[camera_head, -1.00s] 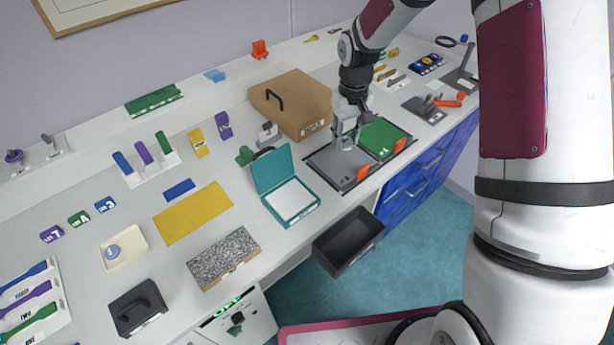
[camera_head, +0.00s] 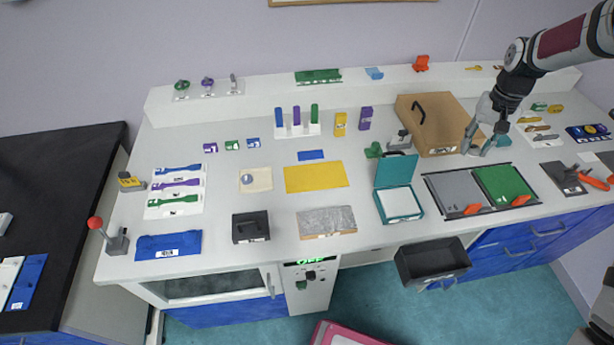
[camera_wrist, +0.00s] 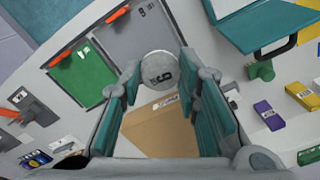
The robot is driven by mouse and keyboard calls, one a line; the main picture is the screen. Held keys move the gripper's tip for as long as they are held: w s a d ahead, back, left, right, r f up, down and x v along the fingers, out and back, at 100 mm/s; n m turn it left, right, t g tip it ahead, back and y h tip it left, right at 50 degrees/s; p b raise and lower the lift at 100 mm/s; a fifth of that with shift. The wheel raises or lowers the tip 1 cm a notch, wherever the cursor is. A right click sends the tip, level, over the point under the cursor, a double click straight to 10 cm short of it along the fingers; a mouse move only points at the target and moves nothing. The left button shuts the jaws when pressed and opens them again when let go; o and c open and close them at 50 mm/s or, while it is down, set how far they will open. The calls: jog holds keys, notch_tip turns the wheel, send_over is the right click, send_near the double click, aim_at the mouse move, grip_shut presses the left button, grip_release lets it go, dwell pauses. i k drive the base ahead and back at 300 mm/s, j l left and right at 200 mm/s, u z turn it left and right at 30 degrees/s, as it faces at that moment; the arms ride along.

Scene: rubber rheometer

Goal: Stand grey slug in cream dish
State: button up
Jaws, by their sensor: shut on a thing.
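My gripper (camera_head: 477,145) is at the right of the counter in the head view, beside the cardboard box. It is shut on a pale grey round slug (camera_wrist: 158,70), which shows its dark-marked round face between the fingertips in the wrist view. In the head view the slug is small and partly hidden by the fingers. The shallow cream dish (camera_head: 262,184) lies on the counter left of the yellow mat, far to the left of my gripper. A small round bluish-grey piece (camera_head: 248,173) is in the dish, toward its upper left.
The cardboard box (camera_head: 435,133) stands close left of my gripper. A grey and green panel tray (camera_head: 466,190) lies in front. Bare counter surrounds the dish.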

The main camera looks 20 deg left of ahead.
aim_at(264, 179)
jog(key=j+u, duration=0.1)
jog(key=u, duration=0.55)
jog(key=i+j+u, duration=0.1)
jog(key=u, duration=0.25)
